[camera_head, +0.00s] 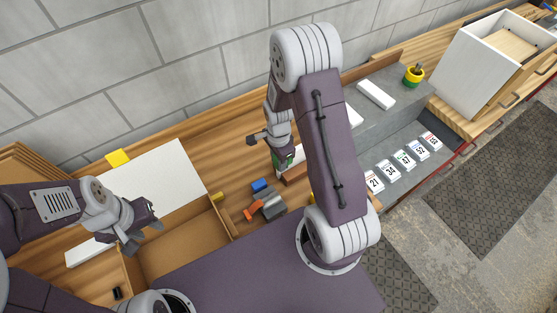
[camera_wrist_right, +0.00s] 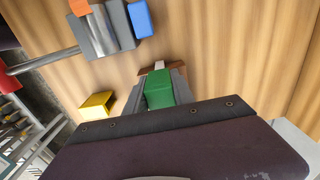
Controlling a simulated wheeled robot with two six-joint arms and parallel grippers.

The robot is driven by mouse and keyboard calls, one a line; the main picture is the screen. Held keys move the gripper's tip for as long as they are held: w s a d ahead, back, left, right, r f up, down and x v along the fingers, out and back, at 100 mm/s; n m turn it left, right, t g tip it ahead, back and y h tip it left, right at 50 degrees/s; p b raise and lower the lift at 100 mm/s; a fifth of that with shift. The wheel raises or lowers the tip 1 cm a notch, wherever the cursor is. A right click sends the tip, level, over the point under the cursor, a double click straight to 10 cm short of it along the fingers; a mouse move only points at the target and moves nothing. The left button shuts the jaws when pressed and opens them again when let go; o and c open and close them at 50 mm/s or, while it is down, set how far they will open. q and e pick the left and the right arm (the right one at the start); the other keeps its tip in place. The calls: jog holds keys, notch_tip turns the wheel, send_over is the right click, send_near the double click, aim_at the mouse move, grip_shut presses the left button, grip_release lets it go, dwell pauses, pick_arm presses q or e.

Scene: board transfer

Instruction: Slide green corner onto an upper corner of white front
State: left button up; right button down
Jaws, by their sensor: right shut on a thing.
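A large white panel (camera_head: 160,183), which looks like the white front, lies at the left, with a yellow corner (camera_head: 117,157) at its upper left. The green corner (camera_wrist_right: 160,90) sits between the fingers of my right gripper (camera_wrist_right: 158,88) in the right wrist view. In the head view my right gripper (camera_head: 281,156) is right of the panel and apart from it, shut on the green corner (camera_head: 285,162), which is partly hidden. My left gripper (camera_head: 143,232) is open and empty over the panel's lower part and the cardboard box.
A cardboard box (camera_head: 185,246) stands below the panel. A grey metal tool (camera_head: 272,206), a blue block (camera_head: 260,185) and an orange piece (camera_head: 253,211) lie right of it. A brown block (camera_head: 294,174) is by my right gripper.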

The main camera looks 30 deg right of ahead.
jog(key=shift+f, duration=0.2)
jog(key=c, duration=1)
grip_release()
notch_tip(320, 180, up, 9)
jog(key=shift+r+b, duration=0.1)
jog(key=shift+b, duration=0.5)
